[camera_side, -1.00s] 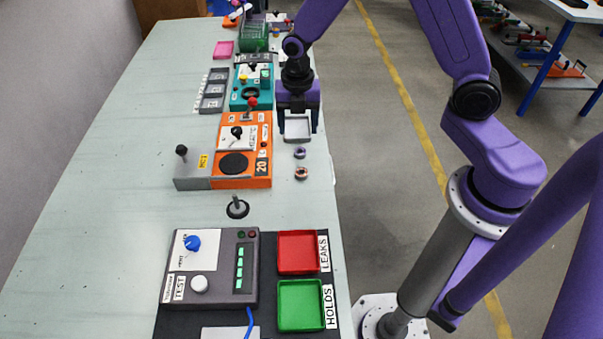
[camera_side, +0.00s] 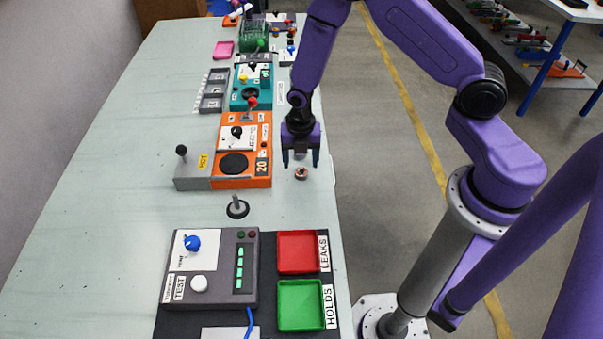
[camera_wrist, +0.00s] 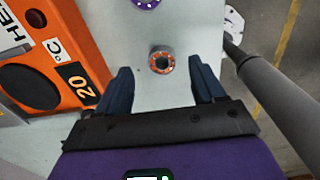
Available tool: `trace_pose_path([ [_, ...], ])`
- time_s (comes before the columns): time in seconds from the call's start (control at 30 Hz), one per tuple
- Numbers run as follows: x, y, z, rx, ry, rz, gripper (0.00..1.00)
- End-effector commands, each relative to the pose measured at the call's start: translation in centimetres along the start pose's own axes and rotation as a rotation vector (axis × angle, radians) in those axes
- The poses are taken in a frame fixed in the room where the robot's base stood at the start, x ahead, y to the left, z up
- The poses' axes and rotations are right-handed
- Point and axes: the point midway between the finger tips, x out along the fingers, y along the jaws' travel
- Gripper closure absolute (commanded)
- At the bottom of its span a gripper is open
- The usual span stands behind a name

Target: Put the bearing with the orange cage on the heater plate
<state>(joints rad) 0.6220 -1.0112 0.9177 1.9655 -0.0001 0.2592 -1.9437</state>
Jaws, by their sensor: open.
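The bearing with the orange cage (camera_side: 301,173) lies on the table near its right edge. In the wrist view it is a grey ring with orange inside (camera_wrist: 161,62). The heater plate (camera_side: 234,163) is a dark, bare disc on the orange unit to the left; it also shows in the wrist view (camera_wrist: 32,88). My gripper (camera_side: 301,162) points down, open and empty, above the table close to the orange-caged bearing. In the wrist view the bearing appears between and just beyond the fingertips (camera_wrist: 158,76).
A purple-caged bearing (camera_wrist: 146,2) lies beyond the orange one, cut off by the wrist view's top edge and hidden in the side view. A knobbed grey block (camera_side: 192,170) adjoins the heater (camera_side: 245,120). Red (camera_side: 298,253) and green (camera_side: 301,305) trays stand nearer the camera.

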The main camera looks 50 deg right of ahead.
Motion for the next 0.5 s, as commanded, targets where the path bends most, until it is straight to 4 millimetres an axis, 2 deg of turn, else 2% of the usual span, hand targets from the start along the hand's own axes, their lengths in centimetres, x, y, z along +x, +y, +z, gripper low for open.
trace_pose_path([
  [0.2,2.6,-0.3,-0.1,0.000,0.000,-0.001,0.32],
  [0.5,3.2,-0.2,-0.1,0.000,0.000,0.001,0.32],
])
